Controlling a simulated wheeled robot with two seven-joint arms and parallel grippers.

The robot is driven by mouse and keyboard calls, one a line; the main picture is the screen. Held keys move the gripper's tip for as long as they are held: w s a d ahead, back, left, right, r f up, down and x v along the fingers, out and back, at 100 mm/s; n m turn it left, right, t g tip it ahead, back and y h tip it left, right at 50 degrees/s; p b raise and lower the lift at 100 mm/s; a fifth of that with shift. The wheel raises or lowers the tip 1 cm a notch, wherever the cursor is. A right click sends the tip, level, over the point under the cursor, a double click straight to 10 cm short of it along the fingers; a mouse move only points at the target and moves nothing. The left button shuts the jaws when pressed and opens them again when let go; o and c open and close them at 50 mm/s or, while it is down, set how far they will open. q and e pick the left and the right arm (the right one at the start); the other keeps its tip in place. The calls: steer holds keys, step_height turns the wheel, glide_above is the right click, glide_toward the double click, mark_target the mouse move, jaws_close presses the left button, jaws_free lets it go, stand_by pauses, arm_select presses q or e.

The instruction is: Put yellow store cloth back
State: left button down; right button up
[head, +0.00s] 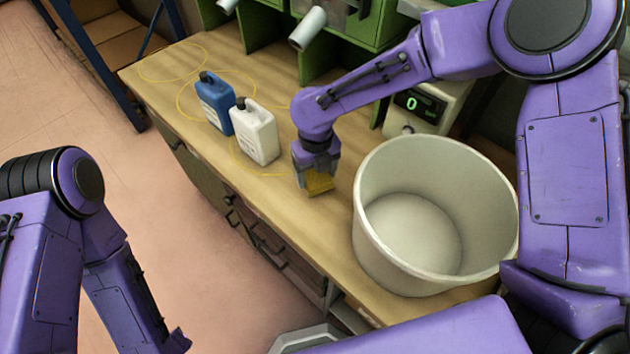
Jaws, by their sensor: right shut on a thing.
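The yellow cloth (319,184) is in the jaws of my right gripper (316,178), which points down over the wooden worktop near its front edge. The gripper is shut on the cloth and covers part of it. I cannot tell whether the cloth touches the worktop. Thin yellow outlines (165,62) are marked on the worktop, at its far left end and around the bottles. My left arm is at the lower left, off the worktop, and its gripper is not in view.
A blue bottle (215,101) and a white bottle (254,132) stand left of my right gripper. A large, empty cream tub (375,240) stands to its right. A scale (418,108) with a green digit and green shelving (350,25) are behind. The worktop's left end is clear.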

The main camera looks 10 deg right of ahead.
mark_target(316, 182)
step_height(316, 182, down, 4)
steer(key=shift+s+r+p, duration=0.1)
steer(key=shift+s+p, duration=0.05)
steer(key=shift+p, duration=0.15)
steer(key=shift+f, duration=0.2)
steer(key=o, duration=1)
step_height(316, 182, up, 12)
steer(key=shift+r+b, duration=0.15)
steer(key=shift+b, duration=0.45)
